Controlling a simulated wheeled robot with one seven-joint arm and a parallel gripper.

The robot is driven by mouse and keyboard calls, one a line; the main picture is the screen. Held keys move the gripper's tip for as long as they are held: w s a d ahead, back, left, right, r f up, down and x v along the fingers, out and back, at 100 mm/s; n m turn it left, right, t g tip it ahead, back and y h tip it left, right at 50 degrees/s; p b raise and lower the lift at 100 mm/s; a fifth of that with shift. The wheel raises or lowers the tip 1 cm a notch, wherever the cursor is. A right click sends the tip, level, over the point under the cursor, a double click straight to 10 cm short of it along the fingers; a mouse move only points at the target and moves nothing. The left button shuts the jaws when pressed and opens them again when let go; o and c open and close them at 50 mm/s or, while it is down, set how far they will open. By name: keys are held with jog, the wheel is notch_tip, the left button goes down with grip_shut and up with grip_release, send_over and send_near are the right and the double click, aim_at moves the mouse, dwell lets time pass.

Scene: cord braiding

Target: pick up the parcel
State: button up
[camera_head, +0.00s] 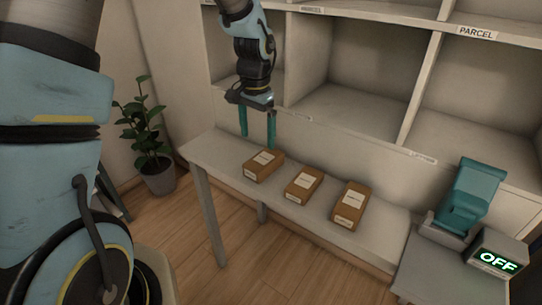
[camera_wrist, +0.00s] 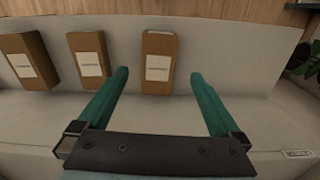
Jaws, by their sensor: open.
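Three brown parcels with white labels lie in a row on a narrow white bench. The left parcel (camera_head: 263,166), the middle parcel (camera_head: 304,184) and the right parcel (camera_head: 350,205) are apart from each other. My gripper (camera_head: 257,142) is open and empty, with teal fingers pointing down, above the bench's left end and behind the left parcel. In the wrist view the gripper (camera_wrist: 160,78) has the nearest parcel (camera_wrist: 158,62) framed between its fingertips, beyond them. The other two parcels, the middle one (camera_wrist: 89,60) and the far one (camera_wrist: 30,60), sit to its left. The label text is too small to read.
The bench (camera_head: 215,152) runs along open shelf compartments (camera_head: 350,112), one marked PARCEL. A teal device (camera_head: 468,198) and a box with a lit OFF sign (camera_head: 497,258) stand at the right. A potted plant (camera_head: 150,140) is at the left on the wood floor.

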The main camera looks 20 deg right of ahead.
aim_at(260, 161)
notch_tip(260, 161, down, 5)
jog(key=shift+f+p, duration=0.1)
jog(key=shift+p, duration=0.35)
jog(key=shift+d+f+p, duration=0.2)
jog(key=shift+f+p, duration=0.95)
jog(key=shift+f, duration=1.5)
jog(key=c, duration=1.3)
